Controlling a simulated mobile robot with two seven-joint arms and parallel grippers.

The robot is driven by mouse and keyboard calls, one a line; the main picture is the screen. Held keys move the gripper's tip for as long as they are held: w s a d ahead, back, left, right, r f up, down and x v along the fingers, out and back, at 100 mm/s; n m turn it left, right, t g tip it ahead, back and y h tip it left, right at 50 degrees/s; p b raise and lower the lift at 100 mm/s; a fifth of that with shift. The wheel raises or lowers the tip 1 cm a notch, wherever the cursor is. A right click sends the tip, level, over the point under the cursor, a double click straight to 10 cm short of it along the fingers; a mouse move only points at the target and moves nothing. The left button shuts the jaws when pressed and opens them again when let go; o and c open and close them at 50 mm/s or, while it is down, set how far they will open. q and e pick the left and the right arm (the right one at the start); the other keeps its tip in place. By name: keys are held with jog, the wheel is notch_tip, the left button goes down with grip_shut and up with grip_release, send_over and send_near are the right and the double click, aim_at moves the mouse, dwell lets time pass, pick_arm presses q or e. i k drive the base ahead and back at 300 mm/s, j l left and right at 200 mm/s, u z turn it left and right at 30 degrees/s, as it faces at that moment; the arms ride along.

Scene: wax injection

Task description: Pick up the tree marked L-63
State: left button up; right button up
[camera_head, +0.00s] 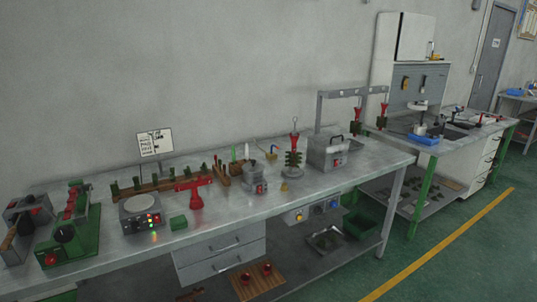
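Several wax trees show on and over the long workbench, and no L-63 marking can be read at this size. A green tree with a red top (293,152) stands upright on the bench right of centre. Two more trees with red tops hang from a grey frame at the bench's right end, one on the left (358,117) and one on the right (382,115). Neither of my grippers is in view.
The workbench (360,168) runs along the wall. It carries a green machine (74,225), a round-topped scale (140,212), a red stand (195,192) and a grey box (327,152). A second bench stands further right. The green floor (455,262) in front is clear.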

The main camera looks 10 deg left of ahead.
aim_at(293, 157)
jog(key=i+l+u, duration=0.5)
jog(key=l+u, duration=0.15)
jog(key=i+l, duration=0.15)
jog(key=l, duration=0.15)
jog(key=i+l+u, duration=0.15)
jog(key=l, duration=0.15)
jog(key=i+l, duration=0.1)
jog(key=l, duration=0.2)
jog(key=i+l, duration=0.15)
jog(key=l, duration=0.2)
jog(key=i+l, duration=0.15)
jog(key=l, duration=0.2)
jog(key=i+l, duration=0.15)
jog(key=l, duration=0.15)
jog(key=i+l+u, duration=0.1)
jog(key=l, duration=0.25)
jog(key=i+l, duration=0.2)
jog(key=l, duration=0.15)
